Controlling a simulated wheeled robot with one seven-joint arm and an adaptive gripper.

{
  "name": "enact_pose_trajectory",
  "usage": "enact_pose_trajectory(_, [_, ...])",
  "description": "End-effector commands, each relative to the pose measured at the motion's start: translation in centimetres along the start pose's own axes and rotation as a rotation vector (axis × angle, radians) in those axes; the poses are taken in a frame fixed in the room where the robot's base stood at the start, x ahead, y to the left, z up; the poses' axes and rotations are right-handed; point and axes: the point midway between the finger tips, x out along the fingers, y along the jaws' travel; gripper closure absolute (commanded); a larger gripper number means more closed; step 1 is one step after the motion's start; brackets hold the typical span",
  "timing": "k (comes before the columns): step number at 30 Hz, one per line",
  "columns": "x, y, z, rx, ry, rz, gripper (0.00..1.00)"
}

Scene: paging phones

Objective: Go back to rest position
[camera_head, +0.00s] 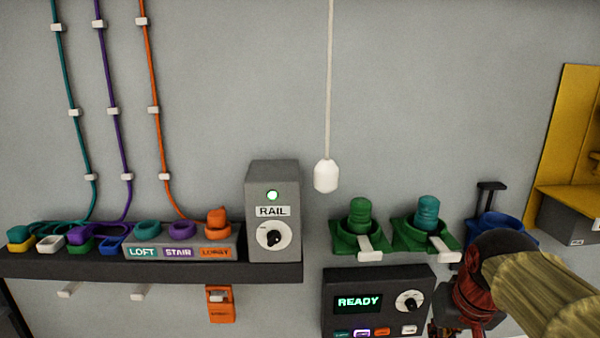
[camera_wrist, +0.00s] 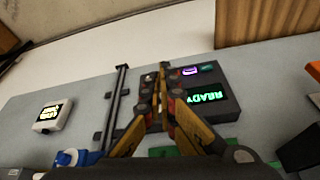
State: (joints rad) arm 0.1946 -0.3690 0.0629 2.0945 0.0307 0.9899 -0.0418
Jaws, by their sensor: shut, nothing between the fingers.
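My gripper (camera_wrist: 159,80) shows in the wrist view with its yellow and black fingers brought together and nothing between them. In the head view my arm comes in at the lower right, in front of the blue holder and just right of the same READY panel (camera_head: 348,323). My fingers are mostly hidden or cut off there.
A grey RAIL box (camera_head: 285,178) with a lit green lamp stands on the dark shelf (camera_head: 200,272) at left, beside labelled sockets. Green holders (camera_head: 343,243) with cylinders, a blue holder (camera_head: 472,226) and a yellow cabinet (camera_head: 570,140) are to the right. A white pull cord (camera_head: 326,176) hangs mid-wall.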

Motion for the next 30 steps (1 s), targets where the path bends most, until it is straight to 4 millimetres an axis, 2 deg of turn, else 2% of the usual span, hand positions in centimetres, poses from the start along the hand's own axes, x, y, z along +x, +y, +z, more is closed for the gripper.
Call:
enact_pose_trajectory(1, [2.7, -0.5, 2.9, -0.007, 0.006, -0.002, 1.00])
enact_pose_trajectory(6, [7.9, -1.8, 9.8, -0.033, 0.027, -0.008, 1.00])
enact_pose_trajectory(12, [13.4, -2.9, 16.9, -0.084, 0.052, -0.020, 1.00])
enact_pose_trajectory(15, [15.6, -3.4, 19.5, -0.110, 0.068, -0.029, 1.00])
enact_pose_trajectory(19, [16.9, -4.0, 20.9, -0.134, 0.105, -0.043, 1.00])
enact_pose_trajectory(30, [17.5, -4.5, 21.3, -0.154, 0.127, -0.054, 1.00])
